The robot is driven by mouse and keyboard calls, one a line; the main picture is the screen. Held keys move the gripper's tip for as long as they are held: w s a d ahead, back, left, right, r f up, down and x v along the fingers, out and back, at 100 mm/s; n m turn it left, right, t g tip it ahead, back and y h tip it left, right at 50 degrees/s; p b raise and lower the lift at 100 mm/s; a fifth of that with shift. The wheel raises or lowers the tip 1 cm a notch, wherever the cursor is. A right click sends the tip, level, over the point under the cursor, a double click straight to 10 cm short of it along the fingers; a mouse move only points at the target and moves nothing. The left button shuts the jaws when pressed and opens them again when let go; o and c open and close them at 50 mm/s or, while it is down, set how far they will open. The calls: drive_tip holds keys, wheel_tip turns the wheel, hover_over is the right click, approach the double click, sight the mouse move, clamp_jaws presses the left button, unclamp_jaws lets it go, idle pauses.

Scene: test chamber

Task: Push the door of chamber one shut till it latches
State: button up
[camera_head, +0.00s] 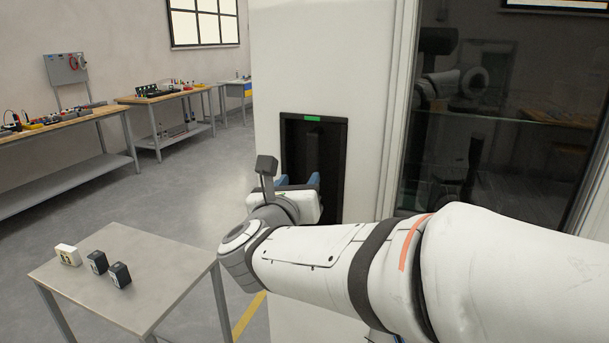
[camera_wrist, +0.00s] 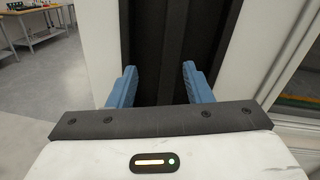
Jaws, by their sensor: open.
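The white door (camera_head: 365,60) of the chamber fills the middle of the head view, with a dark glass pane (camera_head: 510,110) to its right. A black recess (camera_head: 333,165) in the white panel holds an upright dark handle bar (camera_head: 313,150), with a small green light (camera_head: 312,118) above it. My gripper (camera_head: 299,180) is in front of the lower part of the recess. In the wrist view my gripper (camera_wrist: 160,72) is open, its two blue fingers apart on either side of the dark bar (camera_wrist: 173,40). I cannot tell whether the fingers touch anything or whether the door is ajar.
A small metal table (camera_head: 150,270) at lower left bears one white block (camera_head: 68,255) and two dark blocks (camera_head: 97,262) (camera_head: 120,275). Workbenches (camera_head: 60,128) (camera_head: 165,95) stand along the far wall. The grey floor between is clear.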

sight(311, 173)
drive_tip(key=w+m+p, duration=0.1)
drive_tip(key=w+d+m+h, duration=0.1)
drive_tip(key=w, duration=0.1)
drive_tip(key=w+d+m+h+p, duration=0.1)
drive_tip(key=w, duration=0.1)
drive_tip(key=shift+d+f+g+p, duration=0.15)
drive_tip(key=shift+d+g+p, duration=0.1)
drive_tip(key=shift+g+p, duration=0.1)
drive_tip(key=shift+w+d+f, duration=0.1)
drive_tip(key=shift+w+d, duration=0.05)
drive_tip(key=shift+w, duration=0.45)
clamp_jaws()
